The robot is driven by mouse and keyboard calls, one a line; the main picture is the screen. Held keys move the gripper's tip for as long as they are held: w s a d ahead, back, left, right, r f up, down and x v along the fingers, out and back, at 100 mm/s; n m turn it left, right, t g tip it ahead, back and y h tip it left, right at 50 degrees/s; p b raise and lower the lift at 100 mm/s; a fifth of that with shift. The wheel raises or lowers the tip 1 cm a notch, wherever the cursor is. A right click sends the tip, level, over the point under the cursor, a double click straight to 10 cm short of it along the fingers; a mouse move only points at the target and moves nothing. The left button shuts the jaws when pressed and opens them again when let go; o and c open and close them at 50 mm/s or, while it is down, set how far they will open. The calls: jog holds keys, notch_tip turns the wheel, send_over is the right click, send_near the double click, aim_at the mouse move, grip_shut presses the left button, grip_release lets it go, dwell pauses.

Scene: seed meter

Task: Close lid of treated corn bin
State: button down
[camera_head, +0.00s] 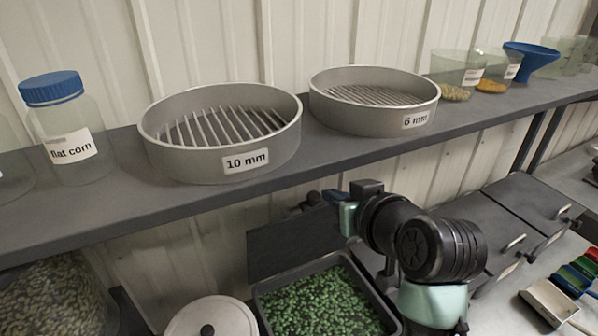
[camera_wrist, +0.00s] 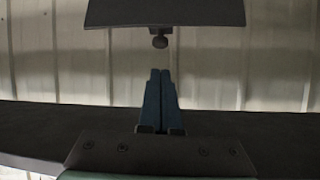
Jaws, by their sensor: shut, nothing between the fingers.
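The treated corn bin (camera_head: 262,288) is at the bottom centre of the head view, full of green kernels. Its dark lid (camera_head: 290,243) stands open, tilted up at the bin's back against the wall side. In the head view my gripper (camera_head: 331,197) is near the lid's upper right, partly hidden by my arm.
A dark shelf (camera_head: 230,188) runs above the bin, bearing sieves (camera_head: 222,135) (camera_head: 375,97), a flat corn jar (camera_head: 65,125) and cups. Closed bins (camera_head: 475,225) stand to the right, with scoops (camera_head: 550,300) nearby. A round white lid (camera_head: 212,315) is left of the bin.

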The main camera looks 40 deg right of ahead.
aim_at(315, 195)
jog(key=p+x, duration=0.3)
jog(key=x, duration=0.6)
jog(key=shift+w+f, duration=0.1)
jog(key=shift+w, duration=0.15)
jog(key=shift+s, duration=0.1)
